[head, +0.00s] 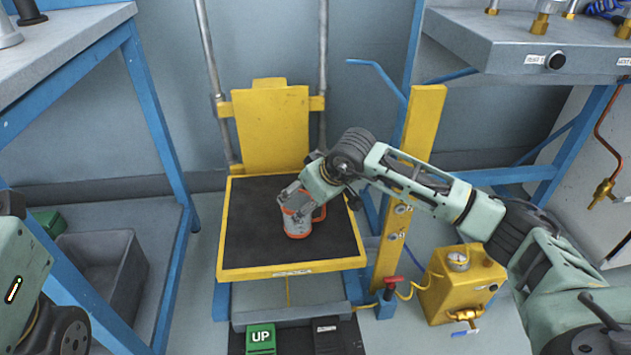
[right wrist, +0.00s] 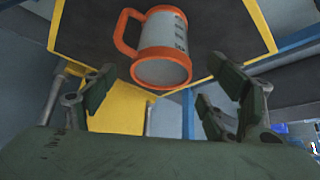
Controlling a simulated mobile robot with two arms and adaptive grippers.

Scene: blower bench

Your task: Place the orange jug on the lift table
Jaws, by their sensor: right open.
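The orange jug (head: 298,222) is grey-white with orange rims and an orange handle. It appears to stand upright on the black mat of the yellow-edged lift table (head: 245,250), right of the mat's middle. My right gripper (head: 291,193) is at the jug's upper part and hides some of it in the head view. In the right wrist view the fingers (right wrist: 165,100) are spread wide, and the jug (right wrist: 165,50) shows beyond the gap between them, apart from both. My left gripper is out of view; only part of my left arm shows at the left edge.
A yellow post (head: 410,180) stands right of the lift table, beside a yellow tank (head: 462,285) with a gauge. A green UP pedal (head: 260,339) is in front. A workbench (head: 70,45) with a grey bin (head: 105,262) below stands left. The mat's left side is clear.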

